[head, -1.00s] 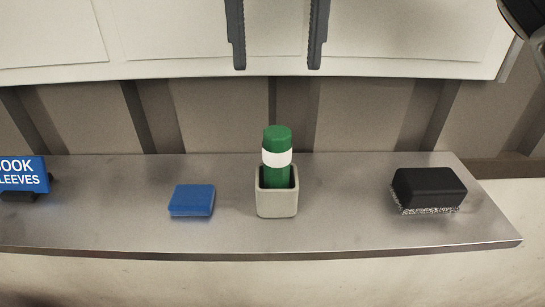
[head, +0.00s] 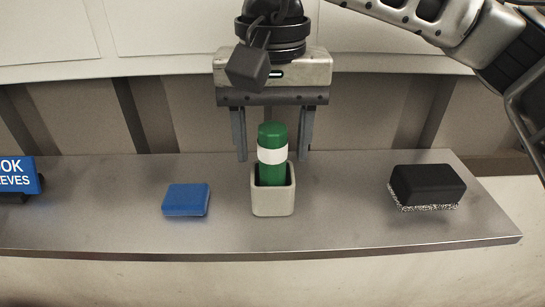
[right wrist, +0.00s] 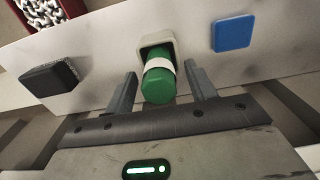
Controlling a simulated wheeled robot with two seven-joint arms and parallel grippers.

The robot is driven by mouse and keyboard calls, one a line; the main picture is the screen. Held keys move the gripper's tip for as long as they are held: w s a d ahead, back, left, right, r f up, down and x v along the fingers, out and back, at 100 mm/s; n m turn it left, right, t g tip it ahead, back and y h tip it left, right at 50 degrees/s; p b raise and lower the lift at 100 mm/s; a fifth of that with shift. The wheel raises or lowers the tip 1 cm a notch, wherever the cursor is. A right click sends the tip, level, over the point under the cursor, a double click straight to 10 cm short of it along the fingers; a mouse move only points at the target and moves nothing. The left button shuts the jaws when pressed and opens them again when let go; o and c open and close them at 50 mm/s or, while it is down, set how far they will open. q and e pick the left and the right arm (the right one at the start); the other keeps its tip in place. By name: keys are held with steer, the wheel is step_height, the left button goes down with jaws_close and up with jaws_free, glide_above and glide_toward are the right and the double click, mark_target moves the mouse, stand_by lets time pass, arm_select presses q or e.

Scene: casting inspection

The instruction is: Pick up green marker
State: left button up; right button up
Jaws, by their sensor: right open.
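The green marker (head: 271,136) with a white band stands upright in a small pale square holder (head: 273,203) on the metal shelf. In the head view my right gripper (head: 273,158) points down with its fingers open, one on each side of the marker's upper part. In the right wrist view the marker (right wrist: 159,84) shows between the two spread fingers, with a gap on both sides. Its lower part is hidden inside the holder. My left gripper is not in view.
A blue block (head: 186,200) lies on the shelf left of the holder. A black eraser-like block (head: 427,187) sits to the right. A blue sign (head: 19,177) stands at the far left. Bare metal shelf (head: 340,205) separates them.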

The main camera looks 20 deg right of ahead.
steer(key=c, duration=1)
steer(key=shift+c, duration=0.2)
steer(key=shift+r, duration=0.15)
